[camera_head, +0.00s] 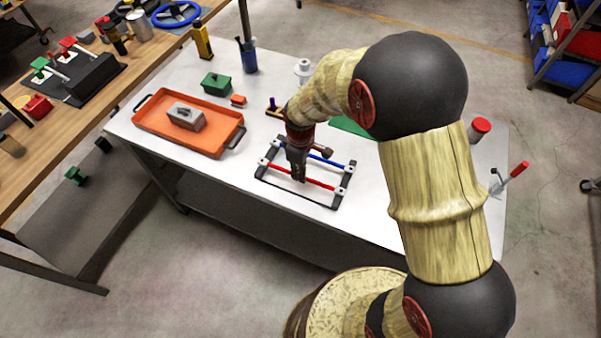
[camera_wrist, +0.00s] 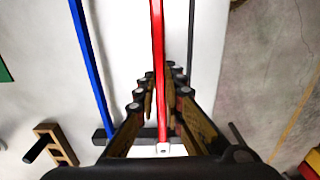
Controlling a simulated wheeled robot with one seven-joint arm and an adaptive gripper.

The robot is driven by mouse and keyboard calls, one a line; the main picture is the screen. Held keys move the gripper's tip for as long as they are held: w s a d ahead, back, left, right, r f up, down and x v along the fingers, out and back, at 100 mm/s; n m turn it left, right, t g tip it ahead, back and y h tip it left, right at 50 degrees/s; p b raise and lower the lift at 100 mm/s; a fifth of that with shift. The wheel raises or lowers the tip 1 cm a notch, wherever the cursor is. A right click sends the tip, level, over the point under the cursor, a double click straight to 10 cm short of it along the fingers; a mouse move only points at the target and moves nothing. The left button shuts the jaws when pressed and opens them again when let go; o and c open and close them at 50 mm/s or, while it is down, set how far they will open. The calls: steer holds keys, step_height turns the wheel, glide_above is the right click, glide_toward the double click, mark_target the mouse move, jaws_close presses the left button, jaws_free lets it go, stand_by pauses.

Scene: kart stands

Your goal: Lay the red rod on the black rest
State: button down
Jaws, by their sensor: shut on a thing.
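The black rest (camera_head: 347,179) is a dark frame lying near the table's front edge, with small white holders on its side bars. The red rod (camera_head: 318,184) spans the frame's front part, its ends at the white holders. I cannot tell whether it touches them or is just above. My gripper (camera_head: 299,179) points down and is shut on the red rod near its middle. In the wrist view the red rod (camera_wrist: 158,60) runs between the fingers, with a white holder at its lower end. A blue rod (camera_head: 327,157) spans the rest behind it, roughly parallel.
An orange tray (camera_head: 222,143) with a grey block stands left of the rest. A green box (camera_head: 216,83), a dark blue cup (camera_head: 248,56) and a yellow bottle (camera_head: 202,42) stand farther back. A wooden piece (camera_head: 276,110) lies behind my gripper. A wooden bench is at left.

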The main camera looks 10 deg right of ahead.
steer(key=shift+f, duration=0.1)
steer(key=c, duration=1.9)
jaws_free()
step_height(320, 180, up, 12)
steer(key=p, duration=0.2)
steer(key=shift+r, duration=0.25)
step_height(320, 180, up, 7)
steer(key=m+t, duration=0.1)
steer(key=m, duration=0.1)
glide_above(309, 180)
steer(key=s+d+r+m+t, duration=0.3)
steer(key=s+d+r+m, duration=0.2)
steer(key=s+r, duration=0.55)
steer(key=s+d+r+m+t, duration=0.1)
steer(key=s+d+r+m, duration=0.1)
steer(key=s, duration=0.6)
steer(key=shift+d+r+m+t, duration=0.35)
steer(key=shift+r+m, duration=0.2)
steer(key=shift+m, duration=0.55)
